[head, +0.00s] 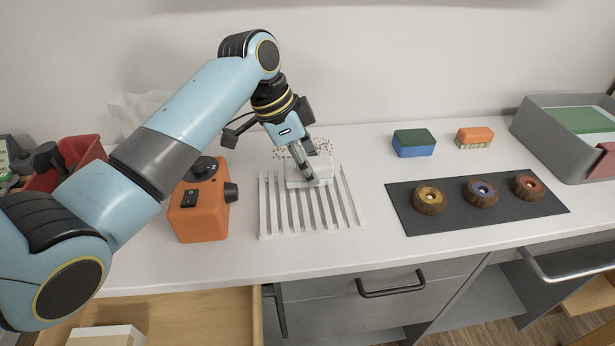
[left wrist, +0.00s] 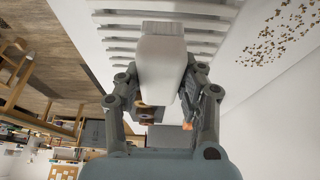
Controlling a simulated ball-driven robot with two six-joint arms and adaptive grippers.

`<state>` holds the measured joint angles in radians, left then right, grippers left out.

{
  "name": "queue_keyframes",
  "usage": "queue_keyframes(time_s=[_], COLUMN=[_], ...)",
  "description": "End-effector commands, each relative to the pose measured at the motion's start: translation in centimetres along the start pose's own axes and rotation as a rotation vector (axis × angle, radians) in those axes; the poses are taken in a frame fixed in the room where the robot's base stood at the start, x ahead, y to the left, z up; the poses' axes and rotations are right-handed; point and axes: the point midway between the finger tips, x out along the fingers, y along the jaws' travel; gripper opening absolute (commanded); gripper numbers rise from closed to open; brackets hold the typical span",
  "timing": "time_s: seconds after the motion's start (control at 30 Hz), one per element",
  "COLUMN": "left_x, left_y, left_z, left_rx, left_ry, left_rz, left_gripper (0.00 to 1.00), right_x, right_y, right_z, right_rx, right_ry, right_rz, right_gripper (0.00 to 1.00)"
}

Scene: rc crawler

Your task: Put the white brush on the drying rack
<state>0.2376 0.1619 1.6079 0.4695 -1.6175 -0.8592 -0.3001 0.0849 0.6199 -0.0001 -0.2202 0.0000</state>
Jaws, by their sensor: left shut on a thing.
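My left gripper (head: 308,172) is shut on the white brush (head: 322,166), over the back part of the white slatted drying rack (head: 312,222). In the left wrist view the brush (left wrist: 162,62) sits between the two fingers, with the rack's slats (left wrist: 112,28) behind it. The brush looks very close to the slats; I cannot tell whether it touches them. The fingers hide part of the brush in the head view. My right gripper is not in view.
An orange box with a black knob (head: 205,208) stands just left of the rack. Brown crumbs (head: 322,145) lie behind it. To the right are a blue-green sponge (head: 413,144), an orange brush (head: 475,137), a dark mat (head: 470,218) with three wheels and a grey tray (head: 540,130).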

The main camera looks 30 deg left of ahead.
Motion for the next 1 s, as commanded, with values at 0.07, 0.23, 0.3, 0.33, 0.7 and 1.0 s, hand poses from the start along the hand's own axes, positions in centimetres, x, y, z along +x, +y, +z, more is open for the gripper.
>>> queue_keyframes(time_s=[0.07, 0.23, 0.3, 0.33, 0.7, 1.0], left_x=[1.0, 3.2, 3.5, 3.6, 3.8, 3.8], left_y=[0.1, 0.0, 0.0, 0.0, 0.0, 0.0], left_z=[0.5, 1.3, 1.4, 1.4, 1.5, 1.5], left_rx=[-0.003, -0.002, -0.001, 0.0, 0.0, 0.0], left_ry=[-0.002, 0.0, 0.0, 0.0, -0.001, -0.001], left_rz=[0.004, 0.003, 0.002, 0.002, 0.001, 0.001], left_gripper=[0.0, 0.0, 0.0, 0.0, 0.47, 0.61], right_x=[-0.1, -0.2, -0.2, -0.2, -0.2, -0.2], right_y=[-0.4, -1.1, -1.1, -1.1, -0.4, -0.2], right_z=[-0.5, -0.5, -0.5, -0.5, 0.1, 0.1], right_rx=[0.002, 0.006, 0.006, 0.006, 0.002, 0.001], right_ry=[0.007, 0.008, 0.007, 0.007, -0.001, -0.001], right_rz=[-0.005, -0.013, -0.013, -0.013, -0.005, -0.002], right_gripper=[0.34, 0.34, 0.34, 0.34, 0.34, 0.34])
